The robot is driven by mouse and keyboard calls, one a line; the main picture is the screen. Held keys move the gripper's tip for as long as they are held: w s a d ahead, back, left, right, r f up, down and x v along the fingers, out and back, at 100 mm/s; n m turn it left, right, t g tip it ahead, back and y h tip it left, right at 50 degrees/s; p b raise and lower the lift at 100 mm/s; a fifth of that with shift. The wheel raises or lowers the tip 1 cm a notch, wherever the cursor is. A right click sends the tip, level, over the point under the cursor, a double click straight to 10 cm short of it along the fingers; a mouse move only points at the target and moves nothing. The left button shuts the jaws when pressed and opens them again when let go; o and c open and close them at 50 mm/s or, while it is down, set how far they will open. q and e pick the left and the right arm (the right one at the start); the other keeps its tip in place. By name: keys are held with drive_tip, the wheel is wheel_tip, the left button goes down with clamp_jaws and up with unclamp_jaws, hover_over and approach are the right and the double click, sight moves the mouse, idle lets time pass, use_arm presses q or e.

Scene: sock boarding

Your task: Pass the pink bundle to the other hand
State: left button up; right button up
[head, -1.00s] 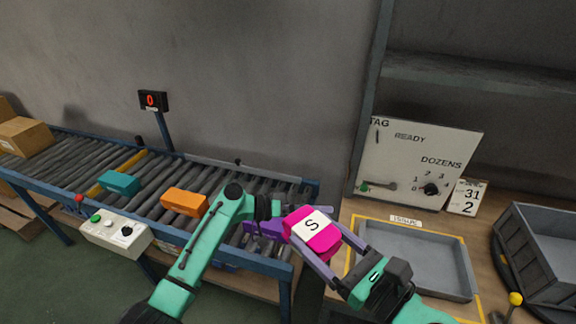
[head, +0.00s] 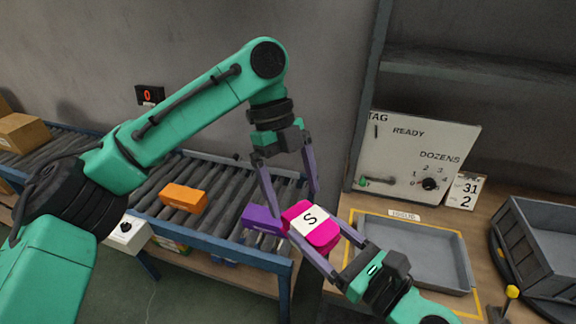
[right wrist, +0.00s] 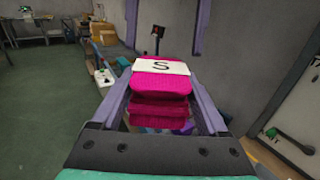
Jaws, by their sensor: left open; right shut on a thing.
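The pink bundle (head: 322,237) has a white band marked "S". My right gripper (head: 318,238) is shut on it and holds it in the air between the conveyor and the table. In the right wrist view the bundle (right wrist: 160,85) sits between the right gripper's two purple fingers, its folded layers facing the camera. My left gripper (head: 294,201) is open, pointing down, its purple fingers spread above and around the bundle's far end. Whether the left fingers touch the bundle cannot be told. The left fingers also show at the top of the right wrist view.
The roller conveyor (head: 215,215) carries an orange bundle (head: 184,197) and a purple bundle (head: 262,219). A grey tray (head: 425,282) lies on the table at right, with a grey crate (head: 545,250) beside it. A tag board (head: 412,160) stands behind the tray.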

sight(299, 208)
use_arm(q)
drive_tip(key=x, duration=0.6)
drive_tip(key=shift+s+d+f, duration=0.15)
drive_tip(key=shift+f, duration=0.1)
drive_tip(key=c, duration=1.3)
use_arm(e)
drive_tip(key=shift+s, duration=0.1)
use_arm(q)
drive_tip(key=shift+c, duration=0.2)
use_arm(e)
drive_tip(key=o, duration=1.3)
drive_tip(key=shift+o, duration=0.2)
drive_tip(key=shift+r, duration=0.1)
